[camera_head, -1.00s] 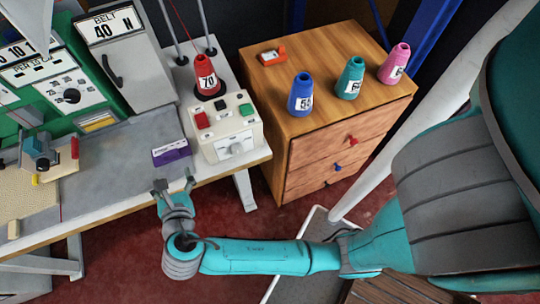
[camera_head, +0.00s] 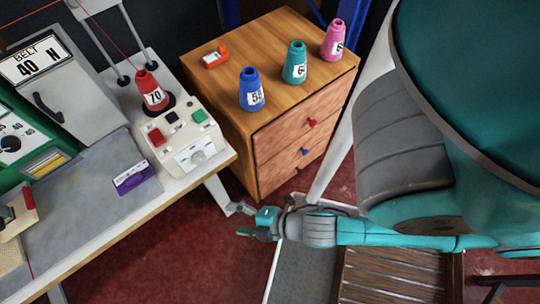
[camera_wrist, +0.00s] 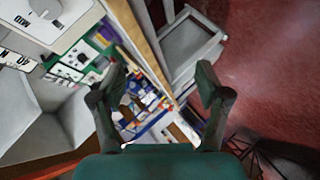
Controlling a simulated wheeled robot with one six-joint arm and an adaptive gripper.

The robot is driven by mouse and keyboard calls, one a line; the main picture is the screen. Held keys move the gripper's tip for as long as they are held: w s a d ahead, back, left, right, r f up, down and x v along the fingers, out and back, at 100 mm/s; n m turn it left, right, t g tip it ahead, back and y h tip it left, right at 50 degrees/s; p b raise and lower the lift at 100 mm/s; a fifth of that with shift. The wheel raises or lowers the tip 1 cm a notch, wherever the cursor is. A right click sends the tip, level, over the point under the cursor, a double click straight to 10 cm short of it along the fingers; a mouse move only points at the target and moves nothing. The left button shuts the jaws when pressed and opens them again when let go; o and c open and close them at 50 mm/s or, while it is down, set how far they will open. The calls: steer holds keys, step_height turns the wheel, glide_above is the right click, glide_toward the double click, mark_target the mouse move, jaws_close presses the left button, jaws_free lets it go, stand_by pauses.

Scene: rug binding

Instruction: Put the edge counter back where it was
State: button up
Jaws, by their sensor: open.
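Nothing in view is clearly labelled as the edge counter. A small orange-red device with a white face (camera_head: 215,56) lies on top of the wooden cabinet, near its back left; it may be the counter, but its markings are too small to read. A purple block with a white label (camera_head: 131,178) lies on the grey table top near the front edge. My gripper (camera_head: 240,221) is open and empty, off the table's right end and in front of the cabinet. Its two spread fingers also show in the wrist view (camera_wrist: 160,88), with nothing between them.
The wooden cabinet (camera_head: 285,140) carries blue (camera_head: 251,90), teal (camera_head: 295,62) and pink (camera_head: 334,40) cones. A white control box (camera_head: 182,135) and a red cone (camera_head: 151,90) stand on the table's right end. Red floor (camera_head: 165,255) lies open in front.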

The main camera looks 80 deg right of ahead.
steer(key=s+d+r+m+t, duration=0.1)
steer(key=s+r+m+t, duration=0.1)
steer(key=s+r+m, duration=0.7)
steer(key=r+m, duration=0.1)
steer(key=m, duration=0.2)
steer(key=shift+s+d+h, duration=0.25)
steer(key=shift+s+h, duration=0.05)
steer(key=shift+s, duration=0.05)
steer(key=shift+r, duration=0.1)
